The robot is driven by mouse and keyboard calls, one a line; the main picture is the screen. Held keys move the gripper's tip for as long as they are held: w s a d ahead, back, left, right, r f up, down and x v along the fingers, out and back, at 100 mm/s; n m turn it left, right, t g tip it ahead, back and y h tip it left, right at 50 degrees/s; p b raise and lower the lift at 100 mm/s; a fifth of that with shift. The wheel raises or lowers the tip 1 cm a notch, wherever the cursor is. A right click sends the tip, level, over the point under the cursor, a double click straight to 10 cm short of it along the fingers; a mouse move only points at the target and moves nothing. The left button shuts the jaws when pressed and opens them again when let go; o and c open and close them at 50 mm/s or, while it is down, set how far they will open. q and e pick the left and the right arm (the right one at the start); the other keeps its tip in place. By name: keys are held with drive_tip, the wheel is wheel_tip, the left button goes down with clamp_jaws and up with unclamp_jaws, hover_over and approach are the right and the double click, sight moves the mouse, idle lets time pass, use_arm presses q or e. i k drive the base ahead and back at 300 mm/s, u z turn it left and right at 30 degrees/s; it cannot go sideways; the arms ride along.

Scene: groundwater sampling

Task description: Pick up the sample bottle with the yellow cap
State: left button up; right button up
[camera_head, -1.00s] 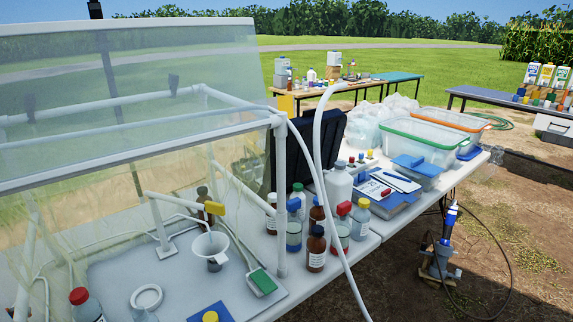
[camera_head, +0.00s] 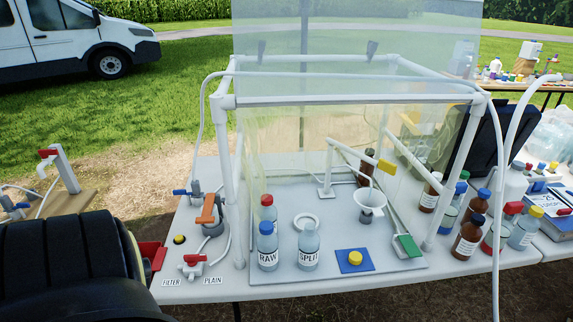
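A clear bottle with a yellow cap and a pale label (camera_head: 524,233) stands upright on the white table, right of the clear-walled frame. It is close to a red-capped bottle (camera_head: 497,230) on its left. A separate yellow cap (camera_head: 355,257) sits on a blue square pad (camera_head: 341,266) inside the frame, with no bottle visible under it.
Bottles marked RAW (camera_head: 267,254) and SPLIT (camera_head: 309,252) stand inside the frame (camera_head: 345,99). A brown bottle (camera_head: 467,240) and a white hose (camera_head: 499,190) are near the yellow-capped bottle.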

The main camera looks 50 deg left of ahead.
sight(309, 241)
drive_tip(key=k, duration=0.15)
drive_tip(key=u, duration=1.35)
drive_tip(key=i, duration=0.5)
